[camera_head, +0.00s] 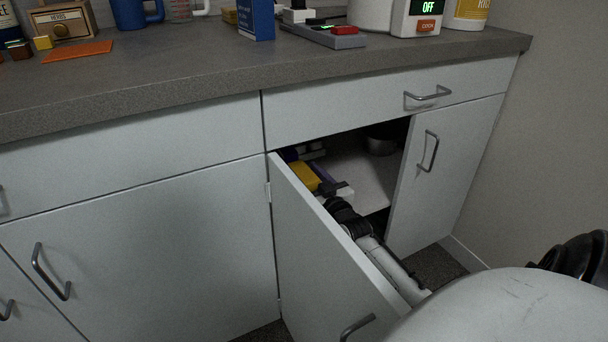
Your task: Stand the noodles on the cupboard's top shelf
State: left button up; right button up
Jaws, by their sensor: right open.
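The cupboard stands open under the counter, with its left door (318,245) swung out toward me. A pale shelf (365,172) shows inside it. A yellow and purple packet (303,177), perhaps the noodles, is at the left of the opening, just behind the door's edge. My right gripper (326,187) is inside the opening, open, with its fingers close beside the packet. The door hides part of the gripper and the packet's lower part, so I cannot tell whether they touch. My left gripper is out of view.
A dark pot (381,140) stands at the back right of the shelf. The cupboard's right door (440,165) is shut. The open door lies close along my right forearm. The counter (190,75) above holds a blue box (256,20) and several other items.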

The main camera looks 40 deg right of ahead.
jog(key=shift+r, duration=0.1)
jog(key=shift+s, duration=0.25)
jog(key=p+v, duration=0.4)
jog(key=v, duration=0.6)
jog(key=shift+s+a+r, duration=0.1)
jog(key=shift+s, duration=0.25)
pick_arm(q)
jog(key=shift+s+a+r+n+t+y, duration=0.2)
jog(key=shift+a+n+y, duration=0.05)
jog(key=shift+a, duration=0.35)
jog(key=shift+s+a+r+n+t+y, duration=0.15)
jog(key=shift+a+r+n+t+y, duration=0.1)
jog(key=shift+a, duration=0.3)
pick_arm(e)
jog(key=shift+s+a, duration=0.15)
jog(key=shift+s, duration=0.25)
